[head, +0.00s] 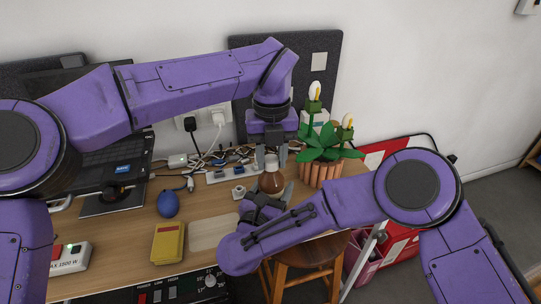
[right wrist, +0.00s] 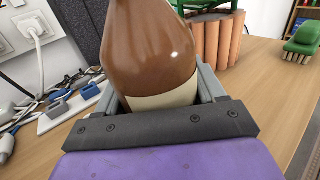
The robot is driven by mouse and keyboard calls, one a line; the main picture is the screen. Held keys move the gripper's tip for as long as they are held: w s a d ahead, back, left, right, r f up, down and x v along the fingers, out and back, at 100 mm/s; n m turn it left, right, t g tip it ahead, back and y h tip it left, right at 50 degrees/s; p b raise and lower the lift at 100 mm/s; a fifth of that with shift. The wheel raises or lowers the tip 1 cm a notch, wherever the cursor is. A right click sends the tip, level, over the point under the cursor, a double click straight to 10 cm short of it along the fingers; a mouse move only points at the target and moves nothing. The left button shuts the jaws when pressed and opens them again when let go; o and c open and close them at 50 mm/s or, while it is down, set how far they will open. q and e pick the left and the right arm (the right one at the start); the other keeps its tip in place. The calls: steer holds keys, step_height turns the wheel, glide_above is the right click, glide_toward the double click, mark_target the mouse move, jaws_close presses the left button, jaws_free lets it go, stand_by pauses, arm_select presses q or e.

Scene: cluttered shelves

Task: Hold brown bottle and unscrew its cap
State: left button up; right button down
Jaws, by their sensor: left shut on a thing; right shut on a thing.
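The brown bottle (head: 271,182) stands upright, as far as I can tell, over the wooden desk. In the right wrist view the bottle (right wrist: 150,45) is large, glossy brown with a cream band low down, and its top is out of frame. My right gripper (head: 268,196) is shut around the bottle's lower body, with one finger on each side. My left gripper (head: 271,154) comes down from above and is shut on the bottle's top end, at the cap.
A potted plant (head: 322,165) stands close to the bottle's right. A white power strip (head: 222,174) with tangled cables lies behind left. A blue oval object (head: 168,204) and a yellow device (head: 168,243) lie left on the desk (head: 130,236). A stool (head: 305,253) stands at the front.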

arm_select(q)
steer(key=n, duration=0.6)
steer(key=shift+w, duration=0.1)
arm_select(e)
steer(key=shift+a, duration=0.1)
arm_select(q)
steer(key=n, duration=0.3)
steer(key=shift+d+n, duration=0.1)
steer(key=shift+n, duration=0.2)
steer(key=n, duration=0.5)
steer(key=shift+w+r+n, duration=0.1)
steer(key=shift+n, duration=0.2)
steer(key=n, duration=0.5)
steer(key=shift+r, duration=0.2)
steer(key=shift+r, duration=0.9)
